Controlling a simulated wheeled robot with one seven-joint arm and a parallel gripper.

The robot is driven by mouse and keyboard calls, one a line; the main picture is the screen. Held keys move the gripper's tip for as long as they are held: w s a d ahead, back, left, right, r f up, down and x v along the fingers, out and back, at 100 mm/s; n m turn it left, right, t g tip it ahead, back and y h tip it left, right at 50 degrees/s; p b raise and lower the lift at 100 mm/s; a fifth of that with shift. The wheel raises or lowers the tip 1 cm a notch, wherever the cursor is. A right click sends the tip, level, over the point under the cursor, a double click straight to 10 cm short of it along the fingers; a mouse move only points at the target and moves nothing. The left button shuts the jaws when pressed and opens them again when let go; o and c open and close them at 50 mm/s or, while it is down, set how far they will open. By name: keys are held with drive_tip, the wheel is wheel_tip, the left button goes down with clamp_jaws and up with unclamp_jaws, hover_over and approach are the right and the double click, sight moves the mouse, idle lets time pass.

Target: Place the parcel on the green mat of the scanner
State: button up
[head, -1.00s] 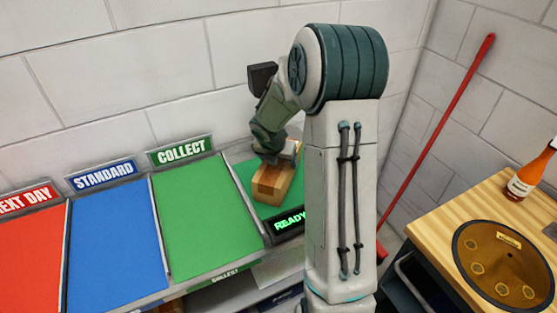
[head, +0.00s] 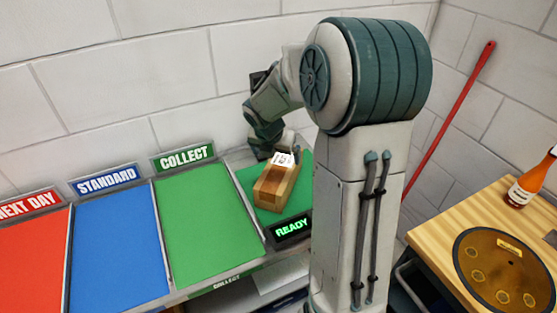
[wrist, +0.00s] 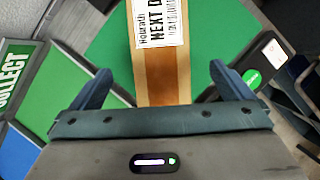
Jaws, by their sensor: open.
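The parcel (head: 270,192) is a brown box with a white label. It lies on the green mat (head: 298,198) of the scanner, whose display (head: 290,229) reads READY. In the wrist view the parcel (wrist: 163,88) has a label (wrist: 160,22) with NEXT D legible, and green mat (wrist: 108,58) shows on both sides of it. My gripper (wrist: 162,88) is open, with one blue finger on each side of the parcel's near end and a gap to each. In the head view my gripper is at the parcel's far end, partly hidden by my arm.
Left of the scanner are the green COLLECT (head: 205,225), blue STANDARD (head: 115,245) and red NEXT DAY (head: 32,255) areas. A red-handled pole (head: 455,110) leans on the wall.

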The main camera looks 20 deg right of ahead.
drive_tip(key=s+a+r+m+y, duration=0.1)
drive_tip(key=s+a+r+m, duration=0.2)
drive_tip(key=s+m, duration=0.5)
drive_tip(key=s+a+r+m+y, duration=0.1)
drive_tip(key=s+a+r+m, duration=0.2)
drive_tip(key=s+m, duration=0.5)
drive_tip(key=s+a+r+m+y, duration=0.1)
drive_tip(key=s+a+r+m, duration=0.2)
drive_tip(key=s+m, duration=0.4)
drive_tip(key=a+m, duration=0.1)
drive_tip(key=m, duration=0.3)
drive_tip(key=shift+s+a+r+t, duration=0.3)
drive_tip(key=shift+s+r+t, duration=0.1)
